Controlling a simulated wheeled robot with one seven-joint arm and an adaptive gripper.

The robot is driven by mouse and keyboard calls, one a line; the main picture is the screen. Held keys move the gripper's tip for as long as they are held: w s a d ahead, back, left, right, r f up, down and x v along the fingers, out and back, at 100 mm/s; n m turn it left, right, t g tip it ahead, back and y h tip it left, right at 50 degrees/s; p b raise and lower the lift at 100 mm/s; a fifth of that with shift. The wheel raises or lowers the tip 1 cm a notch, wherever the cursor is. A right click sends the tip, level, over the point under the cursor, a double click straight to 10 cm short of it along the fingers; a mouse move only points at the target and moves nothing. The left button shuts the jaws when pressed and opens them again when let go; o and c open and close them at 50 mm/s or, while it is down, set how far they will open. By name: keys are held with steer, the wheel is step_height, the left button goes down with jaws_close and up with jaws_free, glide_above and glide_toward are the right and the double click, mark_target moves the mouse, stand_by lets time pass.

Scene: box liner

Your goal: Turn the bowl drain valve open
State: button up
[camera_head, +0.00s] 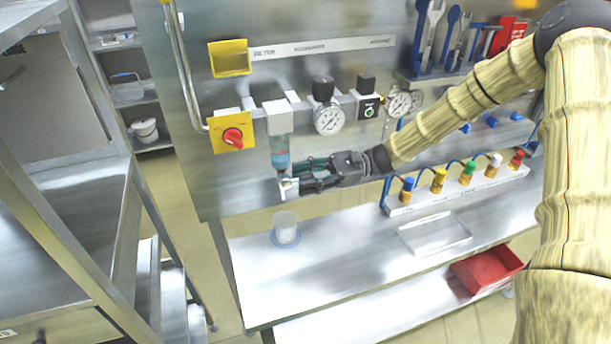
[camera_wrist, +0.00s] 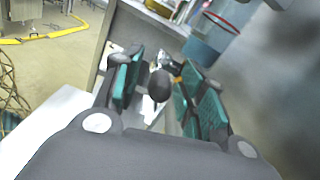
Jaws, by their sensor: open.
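The filter bowl (camera_head: 279,155) hangs on the wall panel, with blue liquid in its lower part. It also shows in the wrist view (camera_wrist: 202,52). The drain valve (camera_head: 289,186) is a small pale fitting just under the bowl. In the wrist view a dark round knob (camera_wrist: 160,85) and small metal parts show between the fingers; I take them for the valve. My gripper (camera_head: 299,175) reaches in from the right, close to the valve. Its teal-padded fingers (camera_wrist: 163,72) are apart, on either side of the knob. I cannot tell whether they touch it.
A red rotary switch (camera_head: 233,136) on a yellow plate is left of the bowl. A pressure gauge (camera_head: 329,119) is above right. A clear cup (camera_head: 285,228) stands on the bench (camera_head: 330,270) below. A row of coloured valves (camera_head: 438,182) stands to the right.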

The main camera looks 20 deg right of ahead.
steer(key=shift+c, duration=0.2)
jaws_close()
